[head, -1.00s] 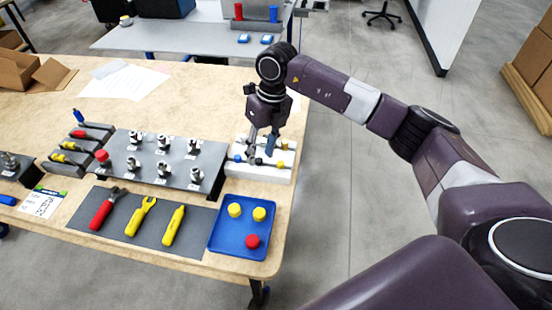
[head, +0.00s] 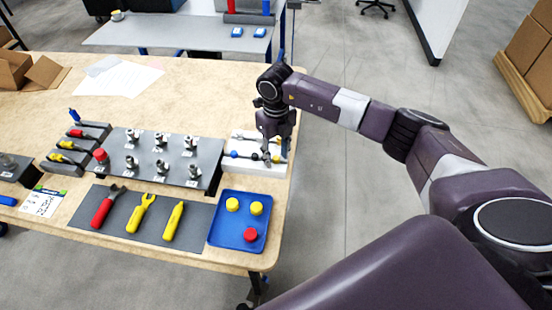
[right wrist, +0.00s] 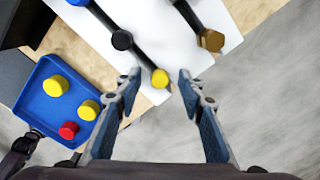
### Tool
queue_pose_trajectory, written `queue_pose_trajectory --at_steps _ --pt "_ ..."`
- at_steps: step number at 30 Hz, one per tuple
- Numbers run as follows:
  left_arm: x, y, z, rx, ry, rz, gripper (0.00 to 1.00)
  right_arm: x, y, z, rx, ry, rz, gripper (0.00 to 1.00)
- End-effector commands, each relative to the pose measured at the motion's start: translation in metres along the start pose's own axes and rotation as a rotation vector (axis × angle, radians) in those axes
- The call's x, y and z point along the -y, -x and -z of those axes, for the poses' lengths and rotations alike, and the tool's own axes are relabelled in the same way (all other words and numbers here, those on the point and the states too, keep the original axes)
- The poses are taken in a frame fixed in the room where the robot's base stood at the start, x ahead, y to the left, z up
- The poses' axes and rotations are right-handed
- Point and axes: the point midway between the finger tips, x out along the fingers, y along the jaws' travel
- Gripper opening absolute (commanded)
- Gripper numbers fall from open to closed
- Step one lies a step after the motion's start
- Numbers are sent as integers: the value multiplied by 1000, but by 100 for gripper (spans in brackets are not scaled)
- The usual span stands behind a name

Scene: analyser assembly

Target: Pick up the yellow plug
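A yellow plug (right wrist: 160,79) sits at the end of a dark bar on the white block (right wrist: 185,62). In the right wrist view it lies just beyond and between the fingertips of my right gripper (right wrist: 157,75), which is open and empty. I cannot tell whether the fingertips are level with the plug. In the head view my right gripper (head: 272,155) is over the right end of the white block (head: 240,165) and partly hides that end. My left gripper is not in view.
A blue tray (head: 238,244) with two yellow caps (head: 232,204) and a red cap (head: 250,235) stands in front of the block. A grey rack (head: 137,172) with metal fittings is to its left. A black plug (right wrist: 122,40) and a brown plug (right wrist: 210,40) are close by.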

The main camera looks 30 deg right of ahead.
Motion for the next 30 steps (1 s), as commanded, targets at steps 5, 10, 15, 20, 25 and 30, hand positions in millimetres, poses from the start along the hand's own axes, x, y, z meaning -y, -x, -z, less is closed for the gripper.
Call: queue_pose_trajectory --at_steps 5,10,15,20,25,30 --pt "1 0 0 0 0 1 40 0 0 0 0 0 0 28" --pt "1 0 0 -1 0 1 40 0 0 0 0 0 -1 9" --pt "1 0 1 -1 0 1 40 0 1 0 1 0 -1 3" --pt "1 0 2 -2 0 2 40 0 1 0 1 0 -1 3" --pt "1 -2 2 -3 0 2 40 0 9 -1 4 -1 -1 3" --pt "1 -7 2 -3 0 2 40 0 30 -2 6 0 0 3"
